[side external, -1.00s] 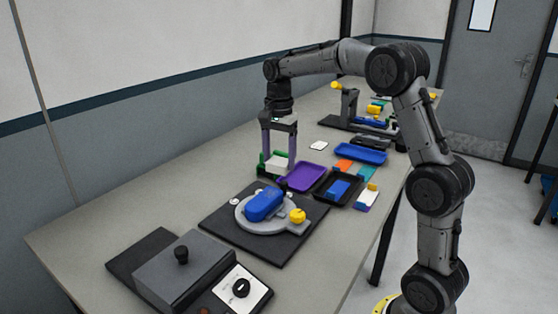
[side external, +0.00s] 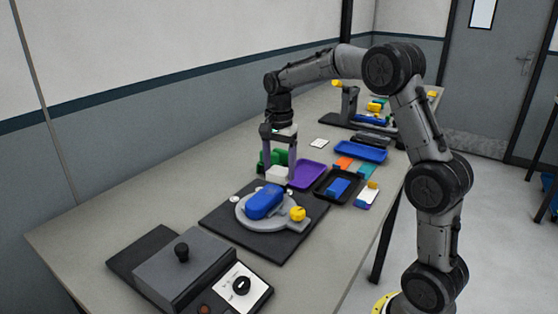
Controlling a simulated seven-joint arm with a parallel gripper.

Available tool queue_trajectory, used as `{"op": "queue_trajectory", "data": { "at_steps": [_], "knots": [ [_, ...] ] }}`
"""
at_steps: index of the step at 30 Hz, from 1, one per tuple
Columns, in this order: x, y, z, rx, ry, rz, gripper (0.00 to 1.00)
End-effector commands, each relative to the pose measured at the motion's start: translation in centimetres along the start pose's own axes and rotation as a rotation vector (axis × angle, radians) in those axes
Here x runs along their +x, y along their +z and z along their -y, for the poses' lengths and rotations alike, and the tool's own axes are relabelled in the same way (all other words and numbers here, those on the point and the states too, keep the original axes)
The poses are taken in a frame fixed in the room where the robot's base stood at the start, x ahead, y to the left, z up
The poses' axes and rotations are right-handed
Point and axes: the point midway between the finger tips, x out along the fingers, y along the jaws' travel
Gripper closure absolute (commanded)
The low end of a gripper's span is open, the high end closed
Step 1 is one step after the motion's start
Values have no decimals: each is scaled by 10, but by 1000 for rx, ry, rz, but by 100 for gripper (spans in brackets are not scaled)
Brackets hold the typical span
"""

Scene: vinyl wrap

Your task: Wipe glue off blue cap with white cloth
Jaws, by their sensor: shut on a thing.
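The blue cap (side external: 264,202) is a rounded blue piece lying on a round grey fixture (side external: 245,222) on a dark base plate. Glue on it is too small to make out. My gripper (side external: 279,170), with long purple-grey fingers pointing down, is shut on the white cloth (side external: 277,174), a small white block-like pad. It holds the cloth just behind the blue cap, seemingly apart from it. Whether the cloth touches anything below is unclear.
A green holder (side external: 271,157) stands behind the cloth. A yellow knob (side external: 298,213) sits on the fixture's right. Purple (side external: 310,175), black and blue (side external: 361,151) trays lie to the right. The left table side is clear.

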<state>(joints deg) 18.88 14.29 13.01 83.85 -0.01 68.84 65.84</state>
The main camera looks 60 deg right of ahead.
Motion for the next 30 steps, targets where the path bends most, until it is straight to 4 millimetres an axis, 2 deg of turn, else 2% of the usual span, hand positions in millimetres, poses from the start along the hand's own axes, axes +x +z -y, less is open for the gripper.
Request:
{"op": "queue_trajectory", "data": {
  "at_steps": [11, 13, 14, 15, 30],
  "knots": [
    [35, 0, 0, 0, 2, 1, 71],
    [47, 0, -1, 0, 5, 2, 71],
    [48, 0, 2, 0, 1, 0, 71],
    [45, -1, 7, -1, 0, 0, 78],
    [48, -5, 52, -1, 0, 1, 79]
  ]
}}
